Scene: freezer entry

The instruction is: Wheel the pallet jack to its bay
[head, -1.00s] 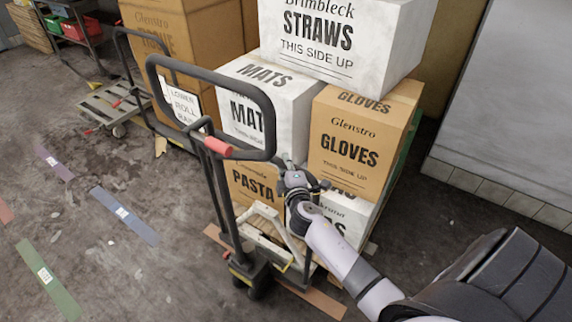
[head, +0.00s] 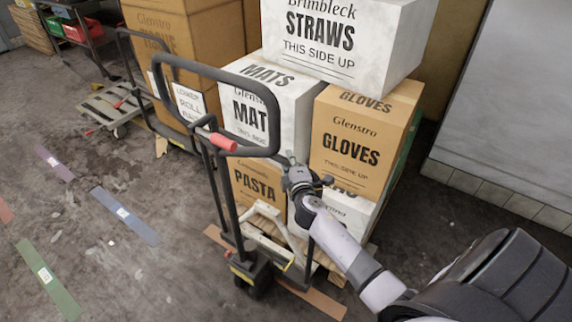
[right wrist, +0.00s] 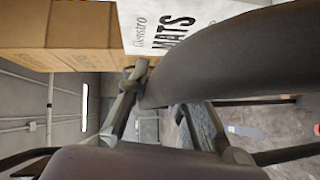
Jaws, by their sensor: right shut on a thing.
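The pallet jack has a dark looped handle (head: 275,105) with a red grip piece (head: 222,142) and a dark upright leading down to its base (head: 250,270). It stands in front of a loaded pallet of boxes. My right gripper (head: 287,166) is shut on the lower right part of the loop. In the right wrist view the thick dark handle bar (right wrist: 225,60) runs close past the fingers. My left gripper is out of view. Green tape (head: 48,278), blue tape (head: 125,216) and purple tape (head: 54,163) mark the floor; I cannot tell which marks the bay.
Stacked boxes, including a straws box (head: 345,40) and a gloves box (head: 360,145), stand behind the jack. A pale wall (head: 510,110) is at right. Left floor is open.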

